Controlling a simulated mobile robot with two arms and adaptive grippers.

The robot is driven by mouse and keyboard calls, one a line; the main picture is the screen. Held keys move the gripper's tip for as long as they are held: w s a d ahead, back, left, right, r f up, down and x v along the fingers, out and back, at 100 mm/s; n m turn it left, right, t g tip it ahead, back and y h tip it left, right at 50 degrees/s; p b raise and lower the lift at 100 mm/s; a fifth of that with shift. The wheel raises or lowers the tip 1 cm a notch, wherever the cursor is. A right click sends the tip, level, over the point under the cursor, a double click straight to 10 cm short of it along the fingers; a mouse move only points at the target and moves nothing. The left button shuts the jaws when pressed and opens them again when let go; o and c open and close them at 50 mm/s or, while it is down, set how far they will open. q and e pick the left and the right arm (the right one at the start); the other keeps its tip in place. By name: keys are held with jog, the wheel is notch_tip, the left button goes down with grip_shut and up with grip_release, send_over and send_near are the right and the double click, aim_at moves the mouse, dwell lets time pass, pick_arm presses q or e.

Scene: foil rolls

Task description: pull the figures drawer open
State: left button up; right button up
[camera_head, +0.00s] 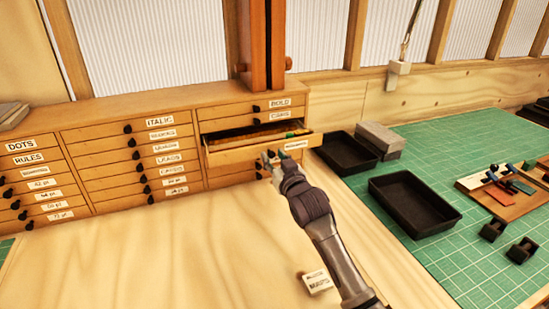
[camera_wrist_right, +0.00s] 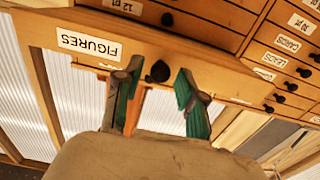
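The figures drawer (camera_head: 232,153) stands partly out of the wooden cabinet in the head view, with its inside showing. Its front (camera_wrist_right: 215,75) carries a FIGURES label (camera_wrist_right: 89,43) in the right wrist view, which is upside down. A dark round knob (camera_wrist_right: 158,71) is on that front. My right gripper (camera_head: 272,160) is at the drawer front in the head view. In the wrist view its green-padded fingers (camera_wrist_right: 157,92) are open, one on each side of the knob, with gaps visible beside it. My left gripper is not in view.
Closed labelled drawers (camera_head: 160,160) fill the cabinet to the left. Black trays (camera_head: 414,204) lie on the green mat (camera_head: 470,255) at right. A small labelled block (camera_head: 317,283) lies on the bench near my right arm. The bench top (camera_head: 150,255) before the cabinet is mostly clear.

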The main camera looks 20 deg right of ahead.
jog(key=shift+s, duration=0.15)
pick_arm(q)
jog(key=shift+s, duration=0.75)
pick_arm(e)
jog(key=s, duration=1.1)
jog(key=shift+s+d, duration=0.2)
jog(key=shift+s, duration=0.15)
